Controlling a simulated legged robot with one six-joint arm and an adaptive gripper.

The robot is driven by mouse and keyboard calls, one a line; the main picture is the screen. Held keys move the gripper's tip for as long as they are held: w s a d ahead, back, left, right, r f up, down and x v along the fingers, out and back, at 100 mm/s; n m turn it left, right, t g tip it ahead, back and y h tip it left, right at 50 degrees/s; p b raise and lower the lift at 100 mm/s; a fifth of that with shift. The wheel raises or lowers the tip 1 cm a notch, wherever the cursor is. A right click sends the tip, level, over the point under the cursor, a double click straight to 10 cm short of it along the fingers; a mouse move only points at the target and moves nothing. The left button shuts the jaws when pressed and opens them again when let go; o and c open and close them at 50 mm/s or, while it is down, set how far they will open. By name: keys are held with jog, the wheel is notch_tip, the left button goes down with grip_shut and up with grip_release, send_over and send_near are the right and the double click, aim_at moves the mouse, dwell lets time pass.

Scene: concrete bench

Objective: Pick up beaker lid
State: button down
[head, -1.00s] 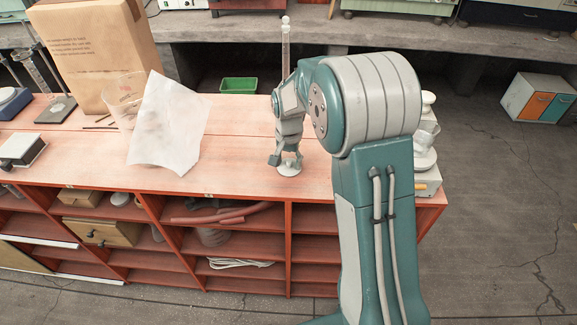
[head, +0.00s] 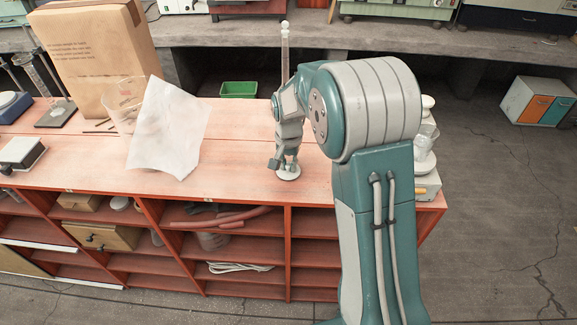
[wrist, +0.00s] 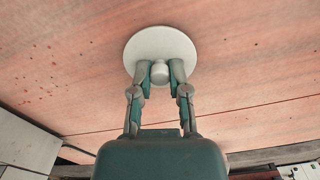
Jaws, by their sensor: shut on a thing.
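The beaker lid is a pale round disc with a small knob. In the wrist view the lid (wrist: 160,48) lies at the top middle against the red-brown bench top. My gripper (wrist: 160,74) has its two fingers shut on the knob, one on each side. In the head view my gripper (head: 286,163) points down over the lid (head: 288,174), near the bench's front edge. The lid is at or very near the bench surface; I cannot tell whether it touches. A clear beaker (head: 124,100) stands to the left, partly hidden by a white sheet.
The white sheet (head: 168,130) and a tall paper bag (head: 95,55) occupy the bench's left side. A glass cylinder (head: 285,52) rises behind my wrist. White items stand at the right end, partly behind my arm. The bench top (head: 235,150) left of my gripper is clear.

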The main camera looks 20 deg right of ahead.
notch_tip(320, 180, up, 3)
jog(key=shift+f, duration=0.1)
jog(key=s+d+r, duration=0.9)
jog(key=s+r, duration=0.1)
jog(key=r, duration=0.2)
jog(key=shift+s+r, duration=0.35)
